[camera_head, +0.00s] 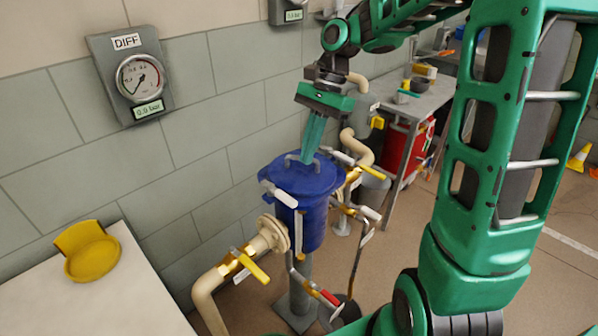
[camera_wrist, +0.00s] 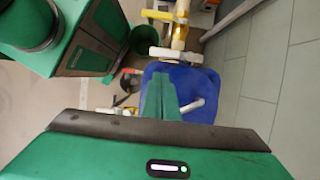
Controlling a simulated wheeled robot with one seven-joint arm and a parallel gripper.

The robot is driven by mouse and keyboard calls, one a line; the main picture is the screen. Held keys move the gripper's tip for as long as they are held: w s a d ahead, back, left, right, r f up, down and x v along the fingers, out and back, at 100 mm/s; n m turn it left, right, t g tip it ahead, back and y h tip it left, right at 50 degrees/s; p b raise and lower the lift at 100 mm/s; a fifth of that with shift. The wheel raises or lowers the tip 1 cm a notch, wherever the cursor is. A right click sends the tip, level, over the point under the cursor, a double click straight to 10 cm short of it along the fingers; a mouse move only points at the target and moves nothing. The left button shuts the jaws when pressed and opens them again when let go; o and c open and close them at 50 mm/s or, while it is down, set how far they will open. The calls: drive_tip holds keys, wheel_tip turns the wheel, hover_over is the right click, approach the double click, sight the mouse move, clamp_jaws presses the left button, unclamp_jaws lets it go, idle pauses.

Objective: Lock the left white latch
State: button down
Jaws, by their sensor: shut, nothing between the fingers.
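The blue vessel (camera_head: 312,222) stands upright with a blue lid (camera_head: 285,172) and a grey lid handle (camera_head: 292,157). The left white latch (camera_head: 278,194) sticks out at the left front of the lid rim. In the wrist view it appears as a white bar (camera_wrist: 176,54) at the top edge of the blue lid (camera_wrist: 202,82). A second white latch (camera_head: 338,155) is at the right side of the lid. My gripper (camera_head: 307,160) is shut and empty, pointing down over the lid beside the handle. Its fingers hide part of the lid; contact cannot be told.
A brass valve with a yellow lever (camera_head: 254,268) is on the pipe at lower left. Another yellow lever (camera_head: 372,171) is to the right. A wall gauge (camera_head: 140,77) hangs at upper left. A white table (camera_head: 120,290) with a yellow dish (camera_head: 92,257) is at lower left.

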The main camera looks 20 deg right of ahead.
sight(278, 195)
drive_tip(key=x, duration=0.9)
drive_tip(key=shift+f, duration=0.3)
